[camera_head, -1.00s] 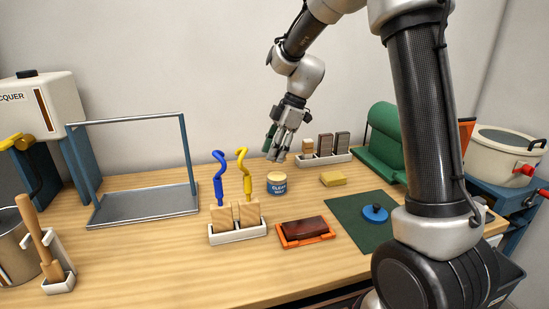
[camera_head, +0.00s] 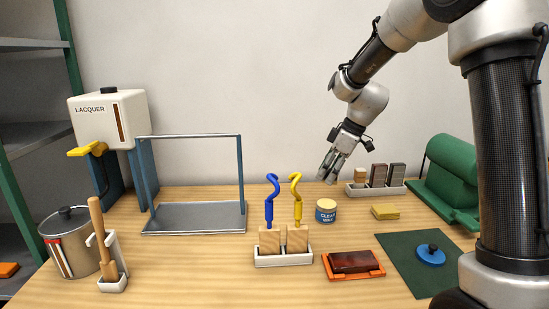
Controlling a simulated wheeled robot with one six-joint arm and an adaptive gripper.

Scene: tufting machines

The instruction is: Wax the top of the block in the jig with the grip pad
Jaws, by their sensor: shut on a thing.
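The jig (camera_head: 373,274) is an orange frame on the table's front middle. A glossy dark red-brown block (camera_head: 354,260) lies flat in it, top bare. My gripper (camera_head: 326,176) is shut, pointing down just above or behind the wax tin. What it holds is too small and dark to make out. The wax tin (camera_head: 326,211) is a white and blue can marked CLEAR, behind the jig. A blue round pad with a knob (camera_head: 431,254) lies on a green mat (camera_head: 400,268) to the right. I cannot tell which thing is the grip pad.
A white tray with two wooden blocks and blue and yellow hooks (camera_head: 283,256) stands left of the jig. A yellow pad (camera_head: 385,211) and a white rack of blocks (camera_head: 360,190) lie behind. A metal frame (camera_head: 194,216) and a lacquer tank (camera_head: 108,117) stand left.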

